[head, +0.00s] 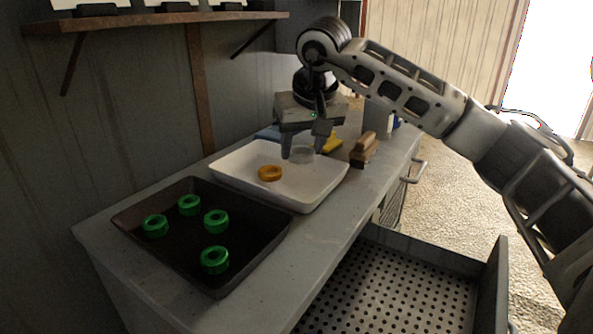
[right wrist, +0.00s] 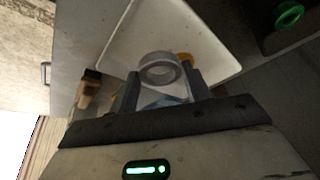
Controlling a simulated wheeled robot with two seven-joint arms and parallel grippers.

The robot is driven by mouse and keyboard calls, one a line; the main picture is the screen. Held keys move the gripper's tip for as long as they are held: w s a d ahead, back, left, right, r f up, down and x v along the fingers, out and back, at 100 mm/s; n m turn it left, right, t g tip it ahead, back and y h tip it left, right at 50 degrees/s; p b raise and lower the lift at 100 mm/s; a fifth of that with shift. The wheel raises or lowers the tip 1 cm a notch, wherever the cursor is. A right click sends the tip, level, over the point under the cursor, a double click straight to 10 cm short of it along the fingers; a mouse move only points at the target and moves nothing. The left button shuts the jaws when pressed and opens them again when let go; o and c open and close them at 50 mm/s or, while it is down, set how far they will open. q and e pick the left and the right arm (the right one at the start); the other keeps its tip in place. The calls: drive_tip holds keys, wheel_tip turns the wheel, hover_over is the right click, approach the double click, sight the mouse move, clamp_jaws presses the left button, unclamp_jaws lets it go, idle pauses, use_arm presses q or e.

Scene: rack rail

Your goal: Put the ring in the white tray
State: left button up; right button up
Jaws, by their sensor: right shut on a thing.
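A pale grey ring (head: 302,155) is between the fingers of my right gripper (head: 304,145), which is shut on it. In the right wrist view the ring (right wrist: 160,60) shows as a round band between the fingertips (right wrist: 160,78). The white tray (head: 235,186) is on the grey counter, and the held ring is over its far right part. I cannot tell how high above the tray floor the ring is. An orange ring (head: 270,173) lies in the white tray and is partly hidden in the right wrist view (right wrist: 184,57). My left gripper is not in view.
A dark tray (head: 185,250) with several green rings stands in front of the white tray. A wooden-handled brush (head: 364,150) and a yellow thing (head: 332,144) are beyond it. A perforated open drawer (head: 400,290) is at lower right. A wall shelf (head: 150,20) hangs at upper left.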

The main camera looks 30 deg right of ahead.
sight(299, 151)
drive_tip(key=w+f, duration=0.2)
drive_tip(key=f, duration=0.1)
drive_tip(key=w+f, duration=0.1)
drive_tip(key=shift+w+d+f, duration=0.2)
drive_tip(key=shift+d+f, duration=0.05)
drive_tip(key=shift+d, duration=0.15)
drive_tip(key=shift+w+d+f, duration=0.1)
drive_tip(key=shift+w+f, duration=0.1)
drive_tip(key=shift+f, duration=1.55)
drive_tip(key=shift+f, duration=0.1)
drive_tip(key=o, duration=1)
drive_tip(key=v, duration=1.2)
